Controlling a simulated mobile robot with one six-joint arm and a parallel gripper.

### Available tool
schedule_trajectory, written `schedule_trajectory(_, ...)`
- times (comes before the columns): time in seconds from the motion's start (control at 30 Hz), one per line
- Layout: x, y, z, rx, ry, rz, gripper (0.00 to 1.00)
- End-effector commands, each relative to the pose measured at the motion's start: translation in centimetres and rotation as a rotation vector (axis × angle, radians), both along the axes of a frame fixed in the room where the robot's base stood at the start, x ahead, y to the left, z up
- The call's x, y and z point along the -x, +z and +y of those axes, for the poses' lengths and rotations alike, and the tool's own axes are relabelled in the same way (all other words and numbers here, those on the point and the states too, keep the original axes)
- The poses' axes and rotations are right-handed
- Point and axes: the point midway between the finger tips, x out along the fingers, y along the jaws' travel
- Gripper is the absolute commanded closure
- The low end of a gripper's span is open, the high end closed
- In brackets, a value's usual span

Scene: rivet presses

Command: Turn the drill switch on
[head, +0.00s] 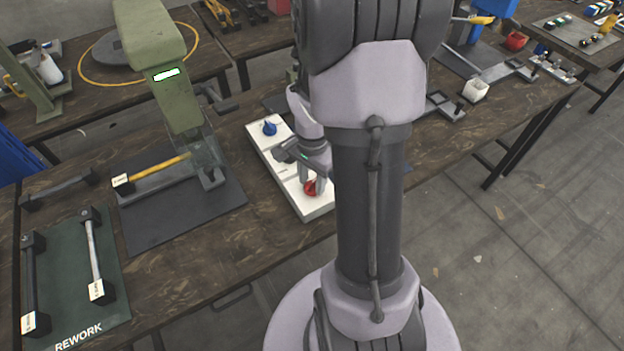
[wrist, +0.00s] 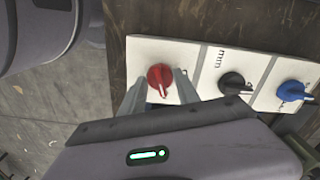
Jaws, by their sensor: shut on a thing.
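A white switch panel (head: 259,141) lies on the wooden workbench and carries three rotary knobs. In the wrist view the panel (wrist: 196,57) shows a red knob (wrist: 160,77) at the left, a black knob (wrist: 232,84) in the middle and a blue knob (wrist: 290,94) at the right. My gripper (wrist: 161,90) has its fingers on either side of the red knob and is shut on it. In the head view my gripper (head: 312,182) is at the near end of the panel, over the red knob (head: 311,188). No marking names the drill switch legibly.
A green press (head: 160,60) stands to the left, with a yellow-handled bar (head: 160,170) under it on a dark mat (head: 190,220). A green rework mat (head: 65,290) with two bars lies at the near left. My arm hides much of the bench.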

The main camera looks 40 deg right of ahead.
Motion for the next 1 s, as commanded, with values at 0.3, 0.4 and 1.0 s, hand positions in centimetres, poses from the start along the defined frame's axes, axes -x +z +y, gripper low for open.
schedule_trajectory(0.3, 0.0, 0.0, 0.0, 0.001, -0.001, -0.001, 0.56)
schedule_trajectory(0.4, 0.0, 0.0, 0.0, 0.000, -0.001, -0.001, 0.40)
schedule_trajectory(1.0, -0.1, 8.8, -0.1, 0.003, -0.001, -0.004, 0.40)
